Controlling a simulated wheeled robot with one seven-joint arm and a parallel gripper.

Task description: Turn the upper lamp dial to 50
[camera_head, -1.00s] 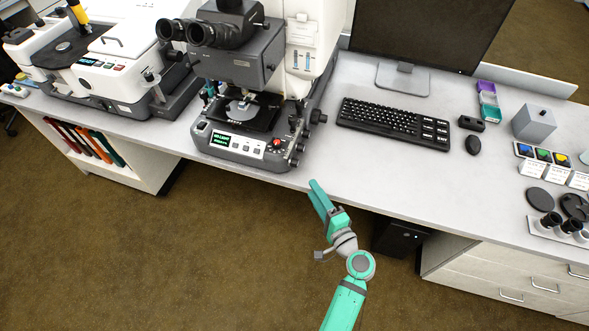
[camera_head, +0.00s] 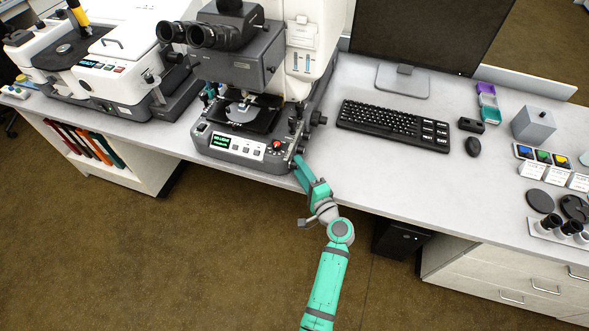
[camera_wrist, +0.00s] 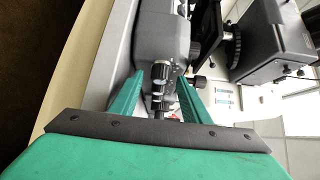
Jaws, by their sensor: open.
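The microscope (camera_head: 235,75) stands on the bench, with a lit green display and a red-centred knob on its front panel. Small lamp dials (camera_wrist: 158,88) with silver bands line the side of its base in the wrist view; which is the upper one I cannot tell for sure, nor can I read a setting. My gripper (camera_head: 299,160) is at the base's right front corner, above the bench edge. In the wrist view my gripper (camera_wrist: 160,78) is open, with one green finger on each side of the dials. Contact is not clear.
A larger black focus knob (camera_head: 318,118) sticks out of the base's right side. A keyboard (camera_head: 393,124) and monitor (camera_head: 430,30) stand to the right. A white instrument (camera_head: 110,65) is at the left. The bench front right of my gripper is clear.

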